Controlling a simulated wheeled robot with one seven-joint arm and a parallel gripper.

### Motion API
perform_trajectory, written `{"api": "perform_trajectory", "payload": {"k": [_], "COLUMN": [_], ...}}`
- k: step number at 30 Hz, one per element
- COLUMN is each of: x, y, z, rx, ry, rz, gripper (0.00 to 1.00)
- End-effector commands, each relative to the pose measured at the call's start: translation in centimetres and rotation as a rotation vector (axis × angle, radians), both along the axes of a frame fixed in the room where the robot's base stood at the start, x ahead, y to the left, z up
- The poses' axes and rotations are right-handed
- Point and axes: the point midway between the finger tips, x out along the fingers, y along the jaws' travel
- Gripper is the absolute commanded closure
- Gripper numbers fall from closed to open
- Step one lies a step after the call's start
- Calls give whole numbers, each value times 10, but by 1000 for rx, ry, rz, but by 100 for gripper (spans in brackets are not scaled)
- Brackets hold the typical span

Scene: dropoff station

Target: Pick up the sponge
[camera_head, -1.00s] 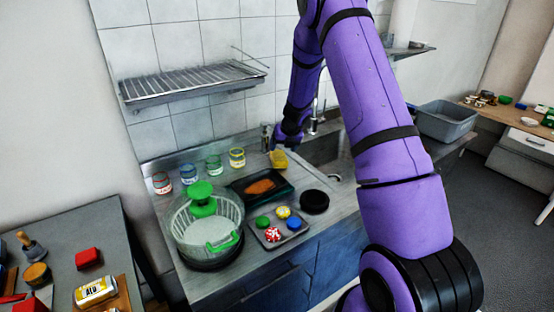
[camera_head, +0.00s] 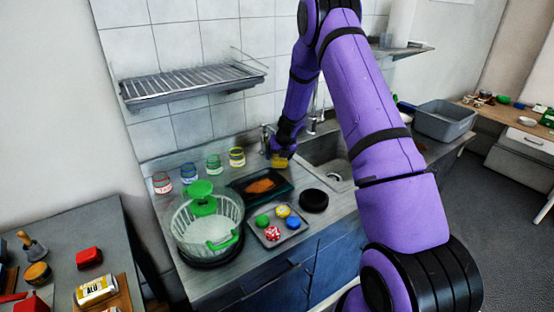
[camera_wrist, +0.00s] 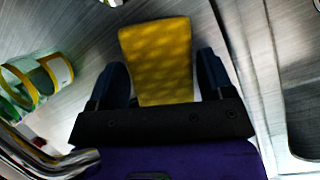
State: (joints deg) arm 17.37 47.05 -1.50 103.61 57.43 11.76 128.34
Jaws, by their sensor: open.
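The sponge (camera_wrist: 158,55) is a yellow block on the metal counter, large in the middle of the wrist view. In the head view the sponge (camera_head: 280,162) shows small beside the sink, partly hidden by my gripper (camera_head: 284,148). In the wrist view my gripper (camera_wrist: 164,85) is open, with one dark finger on each side of the sponge's lower part. I cannot tell whether the fingers touch it. The sponge's near end is hidden behind the gripper body.
A jar with a yellow band (camera_head: 237,157) stands left of the sponge, near the wall. A dark tray (camera_head: 246,196) with an orange item lies in front. The sink (camera_head: 330,152) and tap (camera_head: 314,112) are to the right. A salad spinner (camera_head: 182,228) stands at the front left.

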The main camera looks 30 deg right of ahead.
Motion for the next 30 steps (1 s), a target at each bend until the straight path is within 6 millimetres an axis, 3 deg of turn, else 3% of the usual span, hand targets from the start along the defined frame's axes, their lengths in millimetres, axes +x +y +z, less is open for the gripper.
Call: {"api": "perform_trajectory", "payload": {"k": [10, 15, 17, 30], "x": [0, 0, 0, -5], "y": [0, 0, 0, -1], "z": [-4, -4, -4, 7], "rx": [0, 0, 0, 0], "ry": [0, 0, 0, -1], "rz": [0, 0, 0, -1], "gripper": [26, 61, 65, 65]}}
